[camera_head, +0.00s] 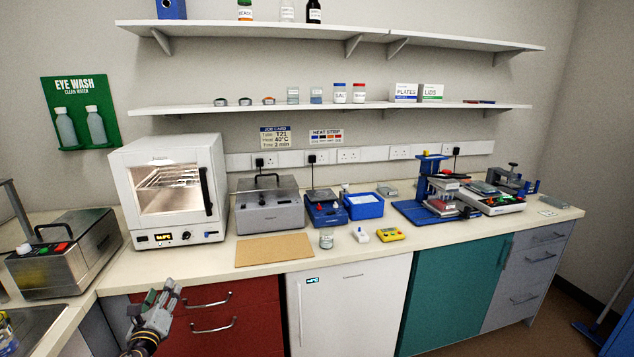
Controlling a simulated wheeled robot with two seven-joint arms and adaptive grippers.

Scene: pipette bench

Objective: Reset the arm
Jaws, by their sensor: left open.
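My left gripper (165,297) shows at the lower left, in front of the red drawers and below the bench top edge. Its fingers point up and it is open, with nothing seen between them. It is apart from everything on the bench. My right gripper is not in view.
The bench top (258,249) holds a white oven (168,148), a steel bath (270,212), a brown mat (274,250), a glass jar (326,241), a yellow timer (390,234), a blue tray (363,207) and a blue stand (412,210). A steel box (65,262) stands left.

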